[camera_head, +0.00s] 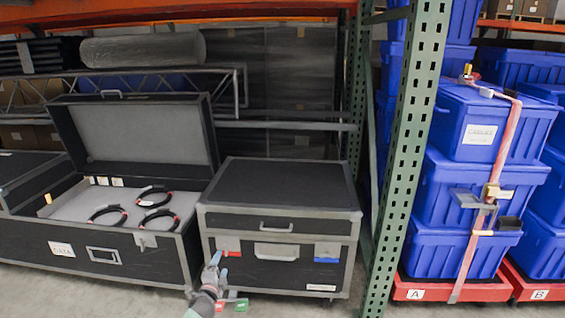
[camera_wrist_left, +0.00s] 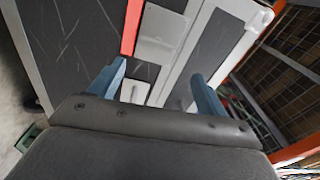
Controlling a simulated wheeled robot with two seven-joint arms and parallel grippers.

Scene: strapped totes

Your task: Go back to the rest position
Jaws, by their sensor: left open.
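My left gripper (camera_head: 218,268) is low in the head view, in front of the closed black case's left front. Its two blue fingers stand apart and empty in the left wrist view (camera_wrist_left: 160,85). The closed black case (camera_head: 280,185) has grey metal edges, a front handle, a red tag (camera_head: 229,244) at the left latch and a blue tag (camera_head: 327,260) at the right one. The red tag also shows in the left wrist view (camera_wrist_left: 131,27), just beyond the fingers. I cannot tell whether the gripper touches the case. My right gripper is in neither view.
An open black case (camera_head: 85,240) with several cable coils stands at the left. A green rack post (camera_head: 405,150) rises right of the closed case. Strapped blue totes (camera_head: 470,185) stand on a red dolly (camera_head: 430,291) beyond it. Some floor is clear in front.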

